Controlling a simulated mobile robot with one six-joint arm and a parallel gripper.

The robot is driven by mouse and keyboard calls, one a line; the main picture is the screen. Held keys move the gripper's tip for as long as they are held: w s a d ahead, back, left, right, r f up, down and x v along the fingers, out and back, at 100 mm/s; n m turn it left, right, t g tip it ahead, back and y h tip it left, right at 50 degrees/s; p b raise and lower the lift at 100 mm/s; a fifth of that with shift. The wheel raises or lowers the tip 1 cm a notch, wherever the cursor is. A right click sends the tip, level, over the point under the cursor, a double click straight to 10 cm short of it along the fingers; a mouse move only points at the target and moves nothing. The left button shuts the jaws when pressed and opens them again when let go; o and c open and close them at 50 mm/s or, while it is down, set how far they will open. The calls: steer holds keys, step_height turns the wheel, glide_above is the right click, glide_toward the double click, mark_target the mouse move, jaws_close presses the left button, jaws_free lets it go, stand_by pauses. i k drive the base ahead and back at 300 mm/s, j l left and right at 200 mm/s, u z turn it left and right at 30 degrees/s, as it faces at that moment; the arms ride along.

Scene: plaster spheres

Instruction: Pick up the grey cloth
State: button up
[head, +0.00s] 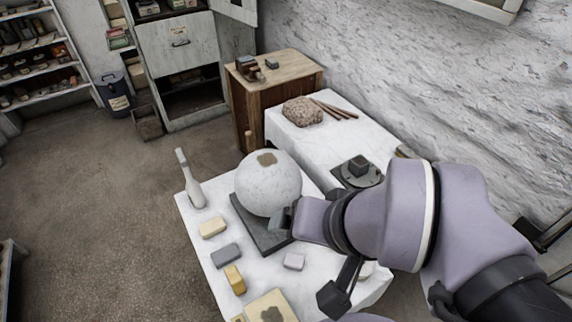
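A flat grey folded-looking piece (226,256) lies on the white-covered table, left of the dark base plate; it may be the grey cloth, but its material is too small to tell. A large white plaster sphere (268,188) with a brownish patch on top sits on the dark square plate (252,228). My gripper (284,219) is beside the sphere's lower right, right of the grey piece and apart from it. Its fingers are small and partly hidden by my wrist, so I cannot tell whether they are open.
Around the grey piece lie a cream block (212,228), a yellow block (235,279) and a pale lilac block (294,261). A board (256,304) with a grey patch is at the front.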

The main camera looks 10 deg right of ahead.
mark_target(223, 256)
steer(key=k+j+u, duration=0.1)
steer(key=k+j, duration=0.3)
steer(key=i+j, duration=0.1)
steer(key=j, duration=0.4)
steer(key=i+j+z, duration=0.1)
steer(key=j, duration=0.35)
steer(key=i+j, duration=0.1)
steer(key=j, duration=0.4)
steer(key=i+j, duration=0.1)
steer(key=j, duration=0.35)
steer(key=i+j, duration=0.1)
steer(key=i, duration=0.2)
steer(key=i+j+z, duration=0.15)
steer(key=i, duration=0.1)
